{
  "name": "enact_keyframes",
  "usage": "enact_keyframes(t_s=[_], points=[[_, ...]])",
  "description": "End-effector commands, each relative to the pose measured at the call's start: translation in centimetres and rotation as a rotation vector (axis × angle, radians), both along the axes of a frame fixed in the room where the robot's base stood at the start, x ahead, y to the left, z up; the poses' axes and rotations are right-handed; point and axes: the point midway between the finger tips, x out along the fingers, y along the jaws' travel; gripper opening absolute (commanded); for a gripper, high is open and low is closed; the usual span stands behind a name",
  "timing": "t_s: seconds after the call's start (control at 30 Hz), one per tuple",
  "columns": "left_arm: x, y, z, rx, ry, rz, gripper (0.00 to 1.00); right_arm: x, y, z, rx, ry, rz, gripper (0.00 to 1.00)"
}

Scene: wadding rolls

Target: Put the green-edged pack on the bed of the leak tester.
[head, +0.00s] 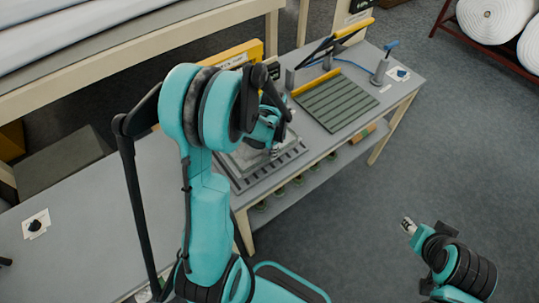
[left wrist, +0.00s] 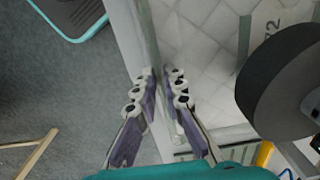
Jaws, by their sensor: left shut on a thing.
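The pack (left wrist: 205,50) is pale and quilted, with a green strip and printed digits, in the left wrist view. My left gripper (left wrist: 166,92) is shut on its edge, one finger on each side. In the head view my left gripper (head: 273,142) is over the pack (head: 246,158), which is partly hidden by my arm, above or on a grey slotted tray (head: 283,168); I cannot tell whether they touch. The leak tester's green ribbed bed (head: 336,102) is bare, right of and beyond the tray. My right gripper (head: 408,226) is away over the floor, its fingers too small to judge.
The tester's dark raised lid (head: 322,45) and yellow bars stand behind the bed. A blue-handled post (head: 382,62) is at its right. A yellow-framed panel (head: 232,56) stands behind my left arm. Wadding rolls (head: 495,18) lie on a rack at top right.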

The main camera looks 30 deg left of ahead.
Motion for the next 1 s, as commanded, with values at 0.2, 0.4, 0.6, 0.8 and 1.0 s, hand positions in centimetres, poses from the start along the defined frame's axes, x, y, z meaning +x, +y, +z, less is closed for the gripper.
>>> enact_keyframes(t_s=[0.2, 0.4, 0.6, 0.8, 1.0], points=[[0.5, 1.1, -2.3, 0.000, 0.000, 0.001, 0.00, 0.0, 0.0, -0.8, 0.000, 0.000, 0.000, 0.40], [0.4, 1.1, -3.6, 0.000, 0.000, 0.001, 0.00, 0.0, 0.0, -1.1, 0.000, 0.000, 0.000, 0.40], [0.4, 1.1, -3.6, 0.000, 0.000, 0.001, 0.00, 0.0, 0.0, -1.1, 0.000, 0.000, 0.000, 0.40], [0.4, 1.1, -3.8, 0.000, 0.000, 0.001, 0.30, 0.0, 0.0, -1.4, 0.000, 0.000, 0.000, 0.40], [0.4, 1.1, -3.8, 0.000, 0.000, 0.001, 0.30, 0.0, 0.0, -1.3, 0.000, 0.000, 0.000, 0.40]])
